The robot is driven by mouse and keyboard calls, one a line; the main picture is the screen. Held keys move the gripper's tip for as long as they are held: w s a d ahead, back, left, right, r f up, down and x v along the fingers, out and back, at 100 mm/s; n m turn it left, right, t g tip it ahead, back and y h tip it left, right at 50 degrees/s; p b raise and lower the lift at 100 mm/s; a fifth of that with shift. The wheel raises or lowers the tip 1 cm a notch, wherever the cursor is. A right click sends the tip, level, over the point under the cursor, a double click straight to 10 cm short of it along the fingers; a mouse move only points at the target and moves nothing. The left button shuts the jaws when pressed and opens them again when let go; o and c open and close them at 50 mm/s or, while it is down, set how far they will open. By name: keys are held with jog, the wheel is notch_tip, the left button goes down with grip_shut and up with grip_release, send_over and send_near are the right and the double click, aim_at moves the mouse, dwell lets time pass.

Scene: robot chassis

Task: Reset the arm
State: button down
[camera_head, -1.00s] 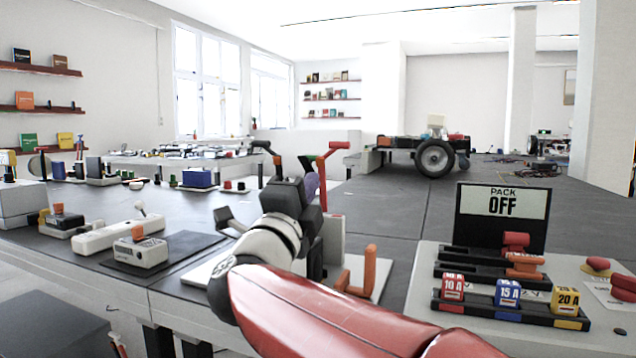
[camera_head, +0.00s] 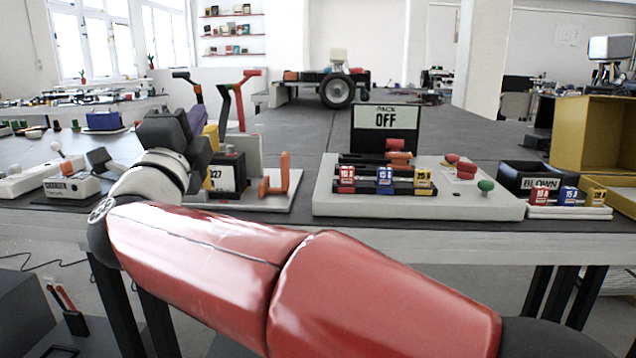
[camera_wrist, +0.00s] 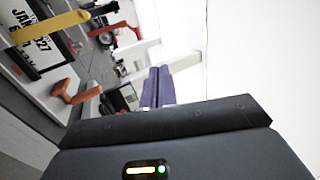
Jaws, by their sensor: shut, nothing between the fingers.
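My red and white arm (camera_head: 195,253) reaches from the lower right to the left over the bench, bent at a white and dark wrist. My dark gripper (camera_head: 196,116) points away from me, in the air above the left part of the bench. In the wrist view its two purple fingers (camera_wrist: 158,72) lie side by side, shut and empty. Beside it in the head view stands a grey plate unit with a "27" label (camera_head: 226,172). An orange bracket (camera_head: 276,174) stands right of that unit. Part of the unit is hidden behind my wrist.
A white panel (camera_head: 455,201) with a "PACK OFF" sign (camera_head: 386,117) and coloured fuses is right of the arm. A "BLOWN" tray (camera_head: 540,180) and yellow bin (camera_head: 597,132) stand further right. A white meter (camera_head: 72,187) is left.

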jog(key=s+d+f+n+g+y+p, duration=0.1)
jog(key=s+d+f+n+g+y, duration=0.3)
jog(key=d+f+n, duration=0.55)
jog(key=s+d+f+n+g+y+p, duration=0.1)
jog(key=d+f+n+g+y, duration=0.2)
jog(key=d+f+n+g, duration=0.6)
jog(key=s+d+f+g+h, duration=0.4)
jog(key=s+d+f+h, duration=0.1)
jog(key=s+d+f, duration=0.9)
jog(key=shift+s+d, duration=0.65)
jog(key=shift+s, duration=0.35)
